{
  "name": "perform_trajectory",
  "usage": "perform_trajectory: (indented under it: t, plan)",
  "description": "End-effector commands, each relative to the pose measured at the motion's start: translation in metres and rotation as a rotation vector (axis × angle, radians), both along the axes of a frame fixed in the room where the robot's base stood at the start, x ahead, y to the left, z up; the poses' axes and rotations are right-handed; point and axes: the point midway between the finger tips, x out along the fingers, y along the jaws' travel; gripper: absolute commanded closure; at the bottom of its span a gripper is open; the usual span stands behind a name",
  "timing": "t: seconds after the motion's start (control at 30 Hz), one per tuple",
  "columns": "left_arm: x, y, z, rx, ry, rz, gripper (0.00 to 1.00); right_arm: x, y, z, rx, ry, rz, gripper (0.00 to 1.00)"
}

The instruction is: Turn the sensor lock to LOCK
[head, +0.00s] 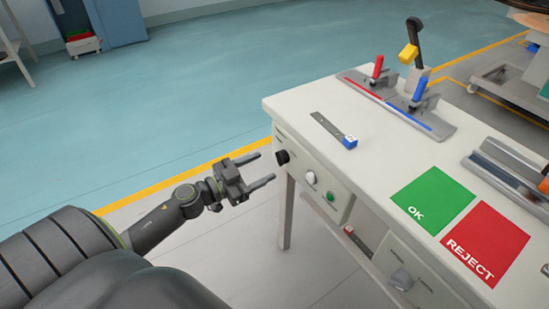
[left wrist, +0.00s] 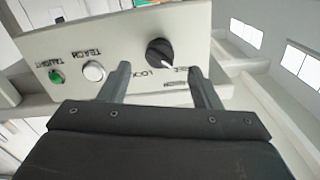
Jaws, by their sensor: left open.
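The sensor lock is a black round knob (head: 282,157) on the front panel of the white table, at its left end. In the left wrist view the knob (left wrist: 159,52) shows a white pointer line slanting down to the right. The word LOCK is printed below it, and another label at the right is partly hidden by a finger. My left gripper (head: 266,167) is open and empty, its fingers pointing at the panel just short of the knob. In the left wrist view its fingertips (left wrist: 160,69) lie either side of the knob, apart from it. My right gripper is not in view.
Beside the knob are a white button (head: 310,177) and a green one (head: 329,197). On the tabletop (head: 375,170) lie a blue-ended strip (head: 335,130), a fixture with red and blue handles (head: 400,102), a green OK mat (head: 433,200) and a red REJECT mat (head: 486,243).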

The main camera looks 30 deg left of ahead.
Motion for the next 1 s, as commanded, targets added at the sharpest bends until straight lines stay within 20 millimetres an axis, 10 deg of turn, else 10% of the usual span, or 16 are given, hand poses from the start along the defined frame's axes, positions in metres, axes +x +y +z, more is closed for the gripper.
perform_trajectory:
  t: [0.77, 1.0]
  plan:
    - [0.047, -0.020, 0.000, -0.001, 0.000, 0.000, 0.43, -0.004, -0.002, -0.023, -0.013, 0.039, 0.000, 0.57]
    - [0.047, -0.020, 0.000, -0.001, 0.000, 0.000, 0.72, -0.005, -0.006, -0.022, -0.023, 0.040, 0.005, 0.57]
